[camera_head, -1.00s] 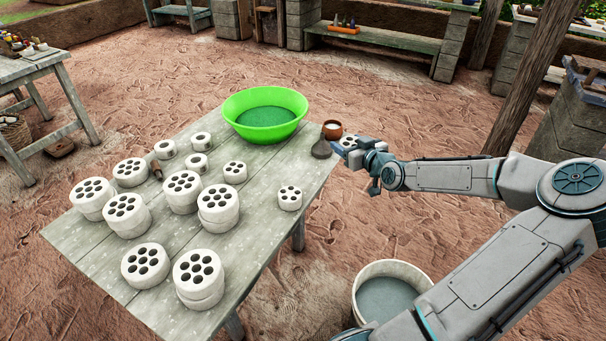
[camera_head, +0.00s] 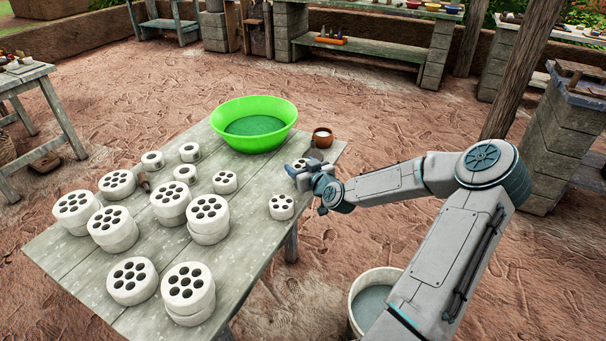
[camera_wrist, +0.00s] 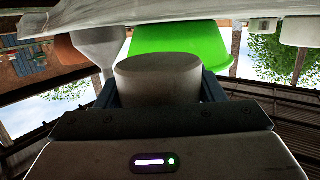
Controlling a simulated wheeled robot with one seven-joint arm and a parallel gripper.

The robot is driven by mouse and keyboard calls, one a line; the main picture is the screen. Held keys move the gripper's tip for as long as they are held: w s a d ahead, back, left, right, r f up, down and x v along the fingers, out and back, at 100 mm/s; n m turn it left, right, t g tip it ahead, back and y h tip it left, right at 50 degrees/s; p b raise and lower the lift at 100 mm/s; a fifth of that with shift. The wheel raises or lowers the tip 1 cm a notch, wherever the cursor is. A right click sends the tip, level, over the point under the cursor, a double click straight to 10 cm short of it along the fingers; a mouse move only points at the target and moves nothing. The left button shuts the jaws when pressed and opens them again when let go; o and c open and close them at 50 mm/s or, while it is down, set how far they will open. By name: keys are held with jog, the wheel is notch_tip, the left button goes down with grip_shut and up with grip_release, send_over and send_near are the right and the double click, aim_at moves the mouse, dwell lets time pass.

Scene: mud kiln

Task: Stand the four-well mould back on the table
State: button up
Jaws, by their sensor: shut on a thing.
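My gripper (camera_head: 303,170) is shut on a pale, round mould, the four-well mould (camera_wrist: 158,77), which fills the space between the fingers in the wrist view. In the head view the mould (camera_head: 301,163) is small and partly covered by the fingers, so its wells cannot be made out. The gripper is at the right edge of the grey plank table (camera_head: 262,235), near the small many-holed mould (camera_head: 282,206). In the wrist view, which is upside down, the table (camera_wrist: 150,12) runs along the top. Any gap between held mould and table cannot be told.
A green basin (camera_head: 254,124) stands at the table's far end, with a brown cup (camera_head: 322,138) right of it. A grey flared vessel (camera_wrist: 98,42) shows close by in the wrist view. Several white moulds cover the table's left and front. A bucket (camera_head: 374,297) stands on the ground.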

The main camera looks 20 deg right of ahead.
jog(key=shift+f, duration=1.3)
jog(key=shift+f, duration=0.15)
jog(key=o, duration=0.9)
jog(key=shift+r, duration=0.2)
jog(key=v, duration=1.2)
jog(key=shift+f, duration=0.1)
